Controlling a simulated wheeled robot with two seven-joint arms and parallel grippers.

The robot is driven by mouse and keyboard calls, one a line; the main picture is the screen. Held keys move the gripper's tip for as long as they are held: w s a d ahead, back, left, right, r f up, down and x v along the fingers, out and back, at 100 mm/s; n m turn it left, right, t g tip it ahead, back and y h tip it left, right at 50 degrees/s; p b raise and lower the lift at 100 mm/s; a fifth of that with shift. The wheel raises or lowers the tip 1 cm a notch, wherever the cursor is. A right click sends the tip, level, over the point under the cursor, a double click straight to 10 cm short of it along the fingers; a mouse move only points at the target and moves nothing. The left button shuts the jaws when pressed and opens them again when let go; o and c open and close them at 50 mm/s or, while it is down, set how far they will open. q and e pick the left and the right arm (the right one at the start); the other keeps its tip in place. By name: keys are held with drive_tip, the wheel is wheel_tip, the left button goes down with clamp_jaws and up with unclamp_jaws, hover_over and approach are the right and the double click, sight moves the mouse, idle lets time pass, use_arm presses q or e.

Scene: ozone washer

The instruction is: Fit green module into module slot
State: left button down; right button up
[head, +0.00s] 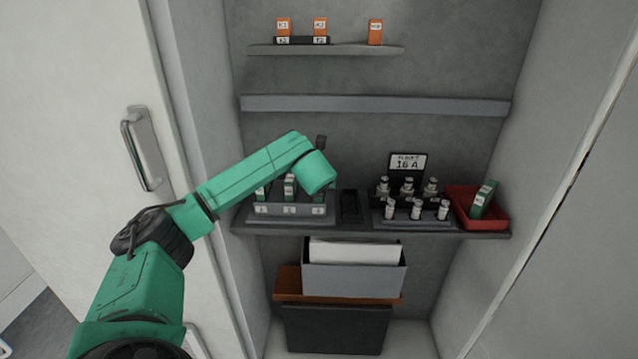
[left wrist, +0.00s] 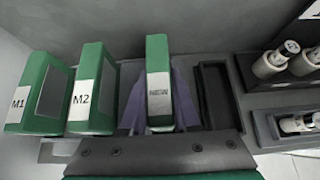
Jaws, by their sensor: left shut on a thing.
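The green module labelled NEW (left wrist: 158,75) stands upright between the purple-grey fingers of my left gripper (left wrist: 159,105), which is shut on it. It is in line with the green modules M1 (left wrist: 33,95) and M2 (left wrist: 92,90) to its left. In the head view the grey module rack (head: 290,211) stands on the shelf with numbered positions. My green wrist is over its right end, at position 3, and hides most of the fingers and the held module. I cannot tell whether the module's lower end is fully in the slot.
A narrow black empty holder (head: 350,206) is right of the rack. Beyond it is a stand of several fuses (head: 417,208) with a 16 A sign (head: 408,163). A red tray (head: 461,193) holds another green module (head: 483,199). A shelf (head: 375,105) crosses above.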

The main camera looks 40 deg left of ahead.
use_arm(q)
drive_tip(key=c, duration=0.6)
unclamp_jaws()
drive_tip(key=shift+c, duration=0.2)
